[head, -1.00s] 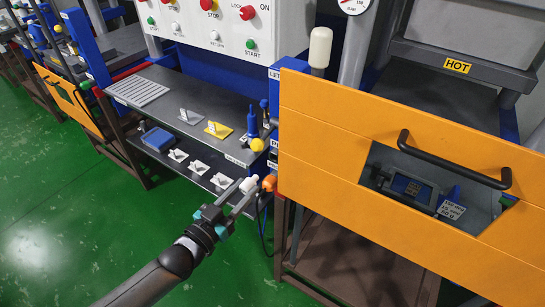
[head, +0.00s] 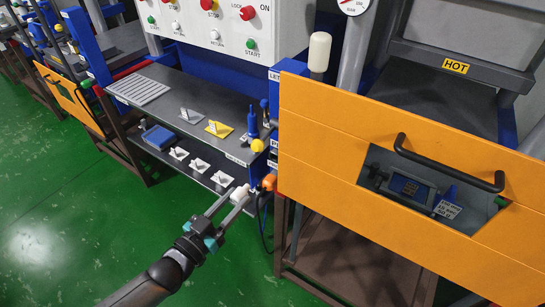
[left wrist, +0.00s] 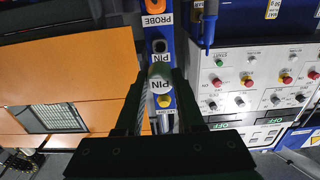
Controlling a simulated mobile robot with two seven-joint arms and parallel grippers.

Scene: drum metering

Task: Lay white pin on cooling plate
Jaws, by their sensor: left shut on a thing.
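My left gripper (head: 236,199) is shut on the white pin (head: 240,193), in front of the bench's right end. A light grey ribbed plate (head: 138,91), which looks like the cooling plate, lies on the bench top at the far left, well apart from the pin. Its top looks bare. My right gripper is not in view.
The bench top (head: 185,98) also carries a grey piece (head: 190,116), a yellow piece (head: 219,128) and a blue tool (head: 253,122). A lower shelf holds a blue tray (head: 158,137) and white pieces. An orange guard (head: 325,140) stands at right; an orange knob (head: 269,182) is near the pin.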

